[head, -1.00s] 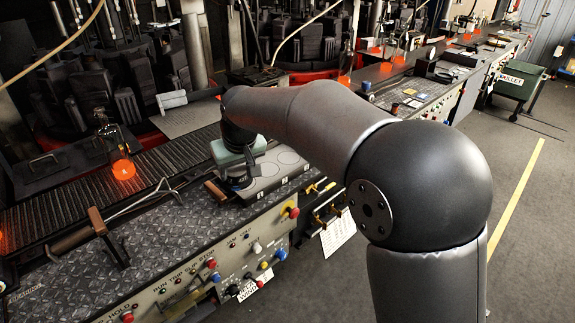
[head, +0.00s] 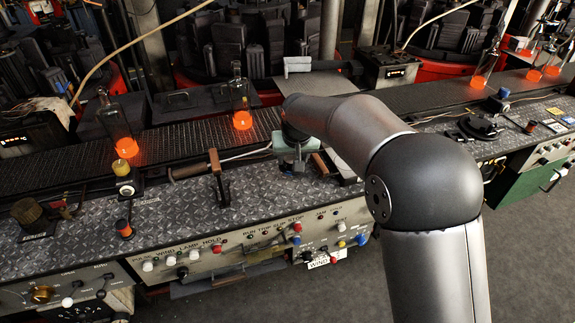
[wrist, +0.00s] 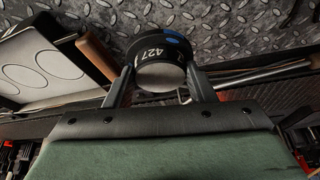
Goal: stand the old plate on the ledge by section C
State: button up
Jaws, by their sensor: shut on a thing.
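My gripper (wrist: 160,80) is shut on a short round dark piece (wrist: 158,56), which I take to be the old plate. It has a white "427" and a blue mark on its rim, and a pale face below. The fingers grip it from both sides. In the head view my gripper (head: 298,166) hangs over the diamond-plate bench top (head: 85,222), and the plate is too small there to make out clearly. A ledge marked for section C cannot be picked out, and no section letter is readable.
Glowing bottles (head: 242,118) stand along the dark conveyor (head: 190,136) behind the bench. A wooden-handled tool (head: 190,171) lies left of my gripper. A tray with round pads (wrist: 50,55) shows in the wrist view. Knobs and buttons line the front panel (head: 225,250). Floor is clear at lower right.

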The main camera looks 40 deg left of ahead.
aim_at(287, 169)
jog(key=shift+s+a+f, duration=0.2)
jog(key=shift+a+f, duration=0.65)
jog(key=shift+f+p, duration=0.45)
jog(key=shift+f, duration=1.1)
jog(key=shift+f, duration=0.15)
jog(key=o, duration=1.2)
